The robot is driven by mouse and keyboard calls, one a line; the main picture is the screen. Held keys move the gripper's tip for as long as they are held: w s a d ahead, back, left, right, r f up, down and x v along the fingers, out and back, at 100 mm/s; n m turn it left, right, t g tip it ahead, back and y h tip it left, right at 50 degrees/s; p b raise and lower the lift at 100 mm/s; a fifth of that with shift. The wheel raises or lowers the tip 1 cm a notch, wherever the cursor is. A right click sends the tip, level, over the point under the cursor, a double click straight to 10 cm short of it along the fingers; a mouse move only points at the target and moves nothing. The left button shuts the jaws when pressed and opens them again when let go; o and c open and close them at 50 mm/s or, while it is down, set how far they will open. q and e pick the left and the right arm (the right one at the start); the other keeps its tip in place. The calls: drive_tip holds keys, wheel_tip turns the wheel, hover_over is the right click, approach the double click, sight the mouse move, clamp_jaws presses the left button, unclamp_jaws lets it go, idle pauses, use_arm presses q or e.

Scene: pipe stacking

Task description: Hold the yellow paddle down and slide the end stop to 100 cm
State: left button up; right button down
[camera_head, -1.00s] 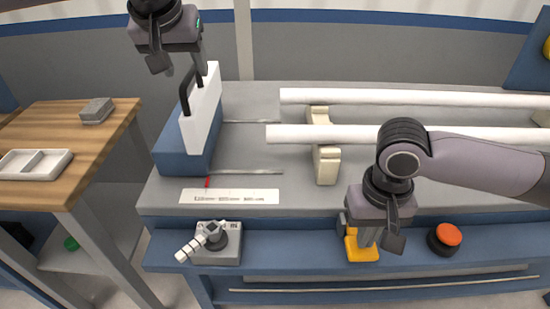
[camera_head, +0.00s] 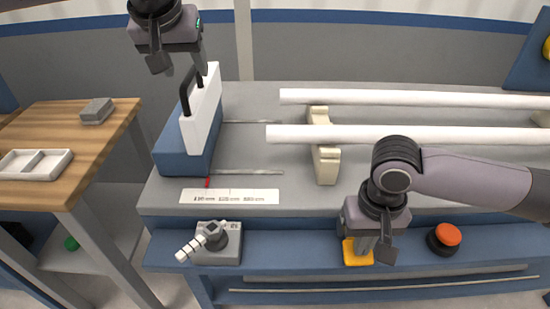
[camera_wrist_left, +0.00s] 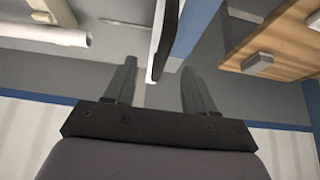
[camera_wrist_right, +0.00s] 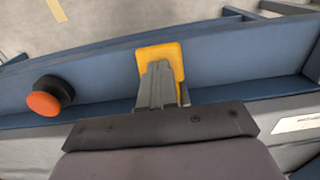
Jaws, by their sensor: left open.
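The end stop is a white plate (camera_head: 204,112) on a blue block (camera_head: 175,152), with a black handle (camera_head: 185,98). Its red pointer (camera_head: 207,183) stands over the left part of a white scale strip (camera_head: 250,197), whose print is too blurred to read surely. My left gripper (camera_head: 180,66) is open above the handle; in the left wrist view its fingers (camera_wrist_left: 160,80) are spread with the handle (camera_wrist_left: 163,60) between or beyond them. My right gripper (camera_head: 374,250) points down onto the yellow paddle (camera_head: 357,255). In the right wrist view its fingers (camera_wrist_right: 162,88) are together over the paddle (camera_wrist_right: 170,55).
Two white pipes (camera_head: 340,133) lie across cream supports (camera_head: 326,165) to the right of the end stop. A grey lever box (camera_head: 230,245) and a red-orange button (camera_head: 448,236) sit on the front ledge. A wooden table (camera_head: 80,145) stands at left.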

sight(189, 74)
use_arm(q)
drive_tip(key=shift+x, duration=2.1)
clamp_jaws()
